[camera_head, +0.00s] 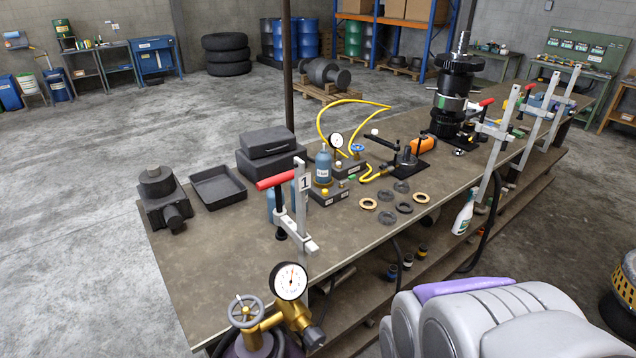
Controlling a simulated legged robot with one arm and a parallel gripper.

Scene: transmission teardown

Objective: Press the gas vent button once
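No gas vent button can be told for certain. A dark box (327,194) on the workbench carries a small blue gas bottle (323,168) and has small labels and a small yellow knob (325,192) on it. Another dark box behind it carries a round gauge (336,140) and a blue valve wheel (357,148). A yellow hose (322,118) loops behind these boxes. At the front, a large gas cylinder's brass valve has a handwheel (246,311) and a white gauge (290,282). My gripper is not in view. Grey and purple body parts, apparently mine, fill the lower right.
The long workbench (225,240) holds black cases (267,142), a tray (217,187), several rings and a tall black press (455,95). Upright clamps (302,205) with red handles line its near edge. The floor at left is open.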

